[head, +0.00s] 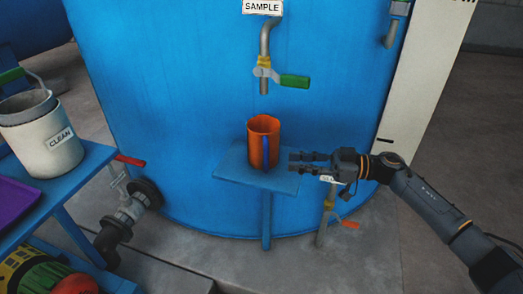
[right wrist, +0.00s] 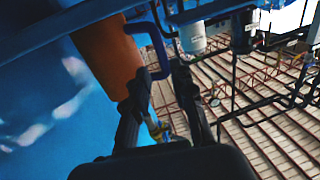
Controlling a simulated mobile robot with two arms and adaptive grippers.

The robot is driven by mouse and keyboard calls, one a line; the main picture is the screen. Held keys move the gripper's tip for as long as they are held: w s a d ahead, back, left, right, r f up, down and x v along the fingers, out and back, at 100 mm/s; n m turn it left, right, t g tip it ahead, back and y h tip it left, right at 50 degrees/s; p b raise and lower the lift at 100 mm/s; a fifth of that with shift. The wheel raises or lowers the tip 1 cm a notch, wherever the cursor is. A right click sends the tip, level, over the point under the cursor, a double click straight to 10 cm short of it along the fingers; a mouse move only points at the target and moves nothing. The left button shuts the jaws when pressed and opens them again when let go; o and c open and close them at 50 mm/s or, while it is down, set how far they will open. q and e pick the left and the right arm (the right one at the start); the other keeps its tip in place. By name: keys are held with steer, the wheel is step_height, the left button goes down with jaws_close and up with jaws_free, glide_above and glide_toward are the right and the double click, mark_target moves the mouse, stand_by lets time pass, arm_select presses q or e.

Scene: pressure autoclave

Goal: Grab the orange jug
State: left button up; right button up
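The orange jug (head: 258,143) stands upright on a small blue shelf (head: 235,176) fixed to the front of a big blue tank. Its blue handle (head: 268,152) faces towards me. My right gripper (head: 291,161) is just right of the jug, level with its lower half, fingers pointing left at it. In the right wrist view the jug (right wrist: 106,52) appears tilted at upper left. Its blue handle (right wrist: 161,62) lies near the tips of my two spread fingers (right wrist: 163,78). I cannot tell whether a finger touches the jug. My left gripper is not in view.
The blue tank (head: 170,90) fills the back. A sample tap (head: 264,72) with a green lever hangs above the jug. A valve pipe (head: 326,215) stands below my right gripper. At left, a blue table (head: 75,185) holds a white "CLEAN" container (head: 40,140).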

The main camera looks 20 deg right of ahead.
mark_target(266, 170)
steer(key=x, duration=0.3)
steer(key=shift+w+a, duration=0.15)
steer(key=shift+a, duration=0.2)
steer(key=x, duration=0.5)
steer(key=shift+r+b, duration=0.15)
steer(key=shift+b, duration=0.2)
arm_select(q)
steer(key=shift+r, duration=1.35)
arm_select(e)
jaws_close()
